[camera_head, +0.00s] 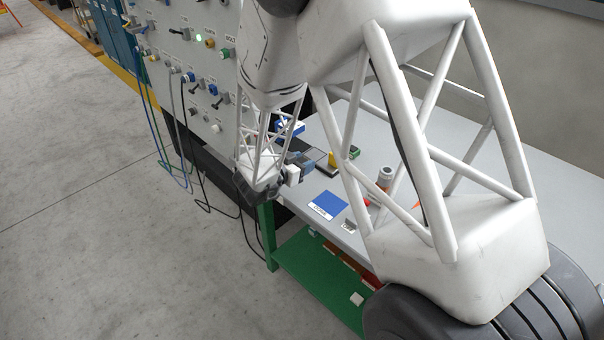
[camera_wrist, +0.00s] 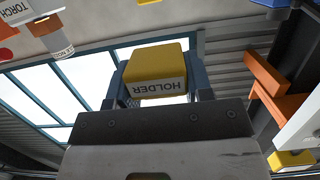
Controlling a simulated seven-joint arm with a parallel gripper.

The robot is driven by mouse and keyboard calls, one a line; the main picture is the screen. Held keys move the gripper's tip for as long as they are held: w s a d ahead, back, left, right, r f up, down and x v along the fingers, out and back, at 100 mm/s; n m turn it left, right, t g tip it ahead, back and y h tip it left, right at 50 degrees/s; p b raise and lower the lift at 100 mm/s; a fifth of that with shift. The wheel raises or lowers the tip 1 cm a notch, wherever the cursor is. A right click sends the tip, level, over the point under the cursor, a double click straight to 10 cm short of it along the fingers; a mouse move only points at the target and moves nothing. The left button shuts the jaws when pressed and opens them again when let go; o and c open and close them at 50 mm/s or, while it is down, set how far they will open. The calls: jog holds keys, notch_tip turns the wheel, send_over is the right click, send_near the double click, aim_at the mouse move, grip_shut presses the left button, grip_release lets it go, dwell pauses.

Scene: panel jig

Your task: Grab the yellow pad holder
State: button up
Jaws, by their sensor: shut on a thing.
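The yellow pad holder (camera_wrist: 157,62) is a yellow block with a white label reading HOLDER, upside down in the wrist view. My gripper (camera_wrist: 157,80) has one dark blue-grey finger on each side of it and is shut on it. In the head view my gripper (camera_head: 300,166) is above the left part of the grey table, partly covered by my own arm. A small yellow patch shows just right of the gripper there; I cannot tell if it is the held block.
The grey table (camera_head: 318,184) carries a blue labelled card (camera_head: 328,205), a grey-and-orange cylinder (camera_head: 385,176) and a green block (camera_head: 354,151). A panel with knobs and cables (camera_head: 195,70) stands left of the table. Orange parts (camera_wrist: 270,85) show right in the wrist view.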

aim_at(302, 162)
notch_tip(302, 162, up, 20)
jog(key=shift+f, duration=0.25)
dwell(0.8)
